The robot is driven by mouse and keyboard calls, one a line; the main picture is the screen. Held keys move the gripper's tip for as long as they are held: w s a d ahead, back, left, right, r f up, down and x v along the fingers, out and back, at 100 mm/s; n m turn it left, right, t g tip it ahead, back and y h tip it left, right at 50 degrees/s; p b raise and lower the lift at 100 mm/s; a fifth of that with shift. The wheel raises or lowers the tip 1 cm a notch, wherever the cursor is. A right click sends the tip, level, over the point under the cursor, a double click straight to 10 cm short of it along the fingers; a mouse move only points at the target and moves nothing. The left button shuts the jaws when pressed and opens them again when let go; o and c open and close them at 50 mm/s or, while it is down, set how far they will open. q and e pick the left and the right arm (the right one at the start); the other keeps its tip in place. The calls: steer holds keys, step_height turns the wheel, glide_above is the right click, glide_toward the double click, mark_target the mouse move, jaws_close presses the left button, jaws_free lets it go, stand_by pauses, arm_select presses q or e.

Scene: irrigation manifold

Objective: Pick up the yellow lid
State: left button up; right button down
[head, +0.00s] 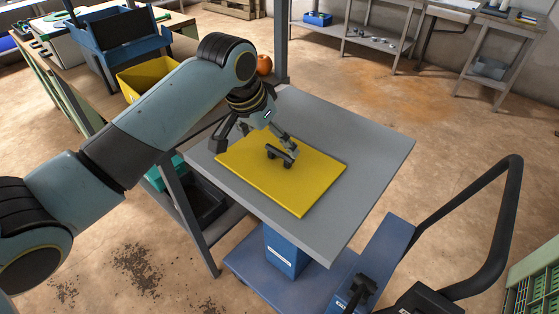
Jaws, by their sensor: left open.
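The yellow lid (305,190) is a flat rectangular panel lying on a grey table top (345,135). A small black handle (278,160) stands up near its middle. My left gripper (255,143) is over the far left part of the lid, with its fingers spread and nothing held between them. Its right finger is close to the handle in the picture; I cannot tell whether they touch. The gripper hides part of the lid's far edge. My right gripper is not in view.
A blue lift base (285,252) carries the table top, and a black push handle (490,225) rises at right. A yellow bin (148,77) and an orange object (264,64) are at the back left. A dark post (281,40) stands behind the table.

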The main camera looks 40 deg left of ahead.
mark_target(280, 151)
arm_select(q)
steer(key=x, duration=0.7)
steer(key=shift+w, duration=0.35)
steer(key=c, duration=1.1)
steer(key=shift+c, duration=0.6)
steer(key=shift+r, duration=0.15)
